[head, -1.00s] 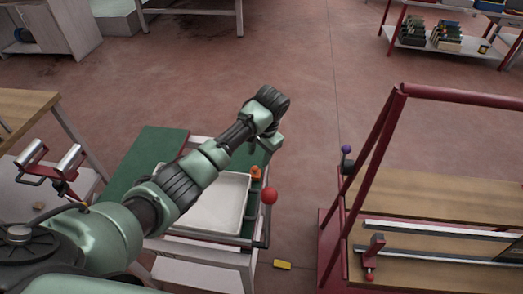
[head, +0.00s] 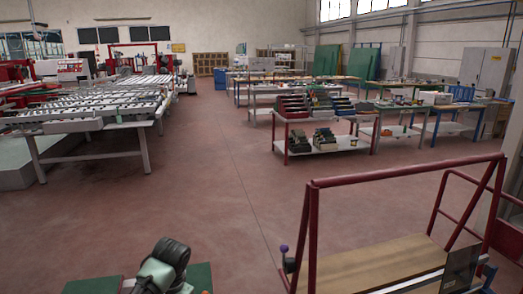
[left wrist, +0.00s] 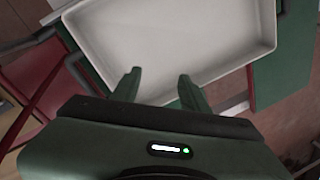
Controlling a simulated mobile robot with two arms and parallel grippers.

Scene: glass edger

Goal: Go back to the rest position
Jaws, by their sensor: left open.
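My left gripper (left wrist: 158,88) is open in the left wrist view, its two dark green fingers apart with nothing between them. It hangs over a white rectangular tray (left wrist: 262,30) that looks empty in the part I see. The tray lies on a green surface (left wrist: 292,50). In the head view my left arm's end shows at the bottom, above a corner of the green surface (head: 95,285); the fingers are hidden there. My right gripper is in neither view.
A red-framed cart (head: 312,225) with a wooden deck stands at the front right. A roller table (head: 120,102) stands at the back left. A red shelf table (head: 280,150) with boxes of small parts stands at the back. The floor (head: 200,190) between them is clear.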

